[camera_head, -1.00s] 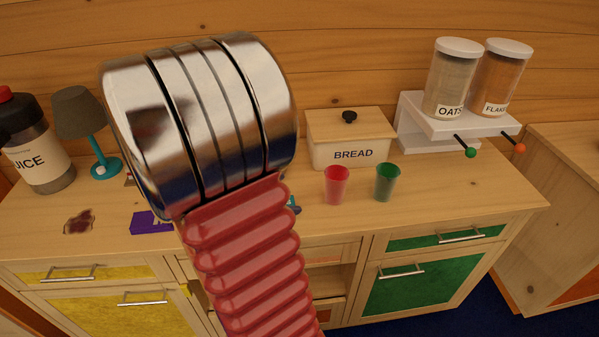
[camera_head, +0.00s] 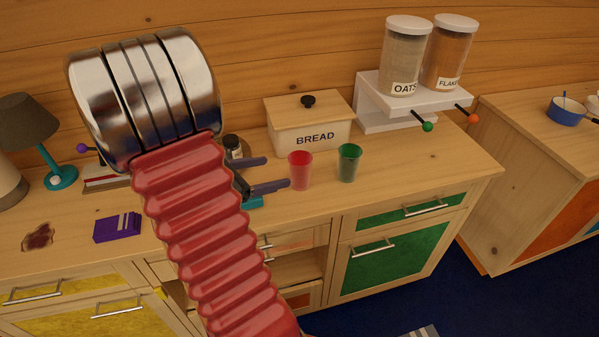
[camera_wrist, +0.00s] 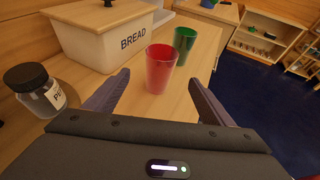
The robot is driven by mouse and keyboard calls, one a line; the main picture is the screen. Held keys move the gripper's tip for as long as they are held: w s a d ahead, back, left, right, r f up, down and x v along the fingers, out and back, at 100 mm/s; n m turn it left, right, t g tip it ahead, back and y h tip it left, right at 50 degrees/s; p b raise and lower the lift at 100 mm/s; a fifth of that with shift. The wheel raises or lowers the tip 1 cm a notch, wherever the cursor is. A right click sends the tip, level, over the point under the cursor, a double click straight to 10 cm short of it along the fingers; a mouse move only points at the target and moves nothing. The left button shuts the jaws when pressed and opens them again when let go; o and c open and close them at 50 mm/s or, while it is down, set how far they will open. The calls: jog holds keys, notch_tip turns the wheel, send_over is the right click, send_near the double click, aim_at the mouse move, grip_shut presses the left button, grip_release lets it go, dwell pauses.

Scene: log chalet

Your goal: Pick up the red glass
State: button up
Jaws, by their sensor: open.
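The red glass (camera_head: 300,171) stands upright on the wooden counter, in front of the bread box and left of a green glass (camera_head: 349,163). My gripper (camera_head: 277,172) is open and empty, its two fingers pointing right toward the red glass. In the wrist view the red glass (camera_wrist: 161,69) stands ahead of and between the fingertips of my gripper (camera_wrist: 158,85), apart from them. The green glass (camera_wrist: 185,41) is just behind it there. My arm hides part of the counter in the head view.
The bread box (camera_head: 311,128) stands close behind the red glass. A jar (camera_wrist: 39,90) is near the left finger. A white shelf (camera_head: 397,103) with two canisters is at the back right. A purple box (camera_head: 117,228) and blue lamp (camera_head: 60,178) are at left. The counter's front edge is close.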

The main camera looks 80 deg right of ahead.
aim_at(290, 168)
jog(key=x, duration=0.6)
jog(key=shift+s+d, duration=0.1)
jog(key=shift+x, duration=2.6)
jog(key=shift+d+r, duration=0.1)
jog(key=shift+r, duration=0.1)
jog(key=c, duration=1.2)
jog(key=shift+r, duration=0.1)
jog(key=shift+c, duration=0.2)
notch_tip(290, 168, up, 10)
